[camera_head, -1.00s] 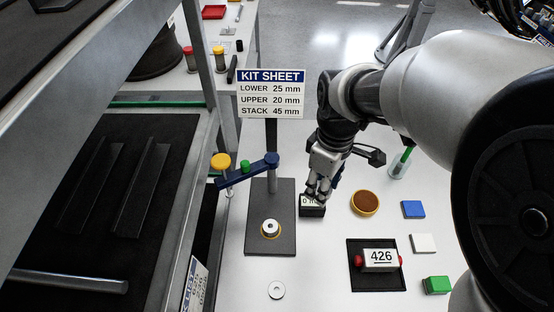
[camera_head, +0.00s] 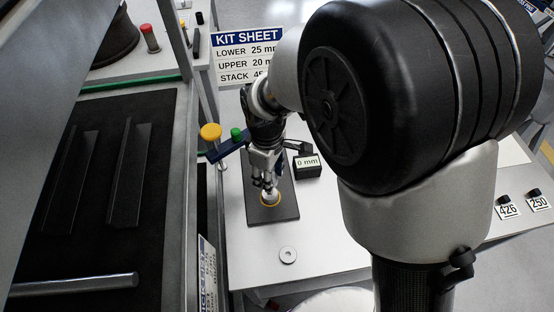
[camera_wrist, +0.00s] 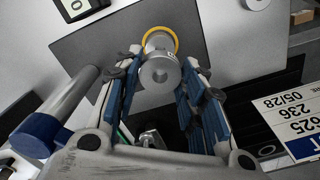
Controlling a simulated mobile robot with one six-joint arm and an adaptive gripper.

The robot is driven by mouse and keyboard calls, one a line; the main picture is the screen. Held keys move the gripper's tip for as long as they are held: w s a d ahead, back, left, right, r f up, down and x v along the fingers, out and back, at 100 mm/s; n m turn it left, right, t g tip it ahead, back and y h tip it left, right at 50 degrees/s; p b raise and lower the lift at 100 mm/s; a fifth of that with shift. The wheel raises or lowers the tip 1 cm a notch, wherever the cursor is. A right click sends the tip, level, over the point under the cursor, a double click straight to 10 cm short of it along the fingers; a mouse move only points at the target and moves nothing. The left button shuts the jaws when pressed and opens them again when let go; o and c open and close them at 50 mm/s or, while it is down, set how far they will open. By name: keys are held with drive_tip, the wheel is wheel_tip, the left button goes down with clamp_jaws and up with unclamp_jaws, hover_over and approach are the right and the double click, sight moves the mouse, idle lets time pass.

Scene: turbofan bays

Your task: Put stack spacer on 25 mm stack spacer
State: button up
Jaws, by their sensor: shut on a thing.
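My gripper (camera_head: 266,184) points down over the dark base plate (camera_head: 288,205), in line with its yellow ring (camera_head: 271,204). It is shut on a pale metal stack spacer (camera_head: 271,196). In the wrist view, the round face of the held spacer (camera_wrist: 160,74) sits between the fingertips (camera_wrist: 161,66). Behind it, a second metal part, apparently the 25 mm stack spacer (camera_wrist: 160,42), stands within the yellow ring (camera_wrist: 163,32). The two look lined up, but I cannot tell whether they touch. The fingers and upper spacer hide most of the lower one.
A black box (camera_head: 307,168) marked "0 mm" stands right of the plate. A loose washer (camera_head: 288,255) lies in front on the white table. The kit sheet (camera_head: 245,62) is behind, partly covered by my arm.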

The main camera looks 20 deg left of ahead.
drive_tip(key=shift+f+b, duration=0.75)
drive_tip(key=shift+f, duration=2.45)
drive_tip(key=shift+f, duration=0.2)
drive_tip(key=o, duration=1.2)
wheel_tip(320, 180, up, 12)
drive_tip(key=p, duration=0.3)
drive_tip(key=shift+r, duration=0.25)
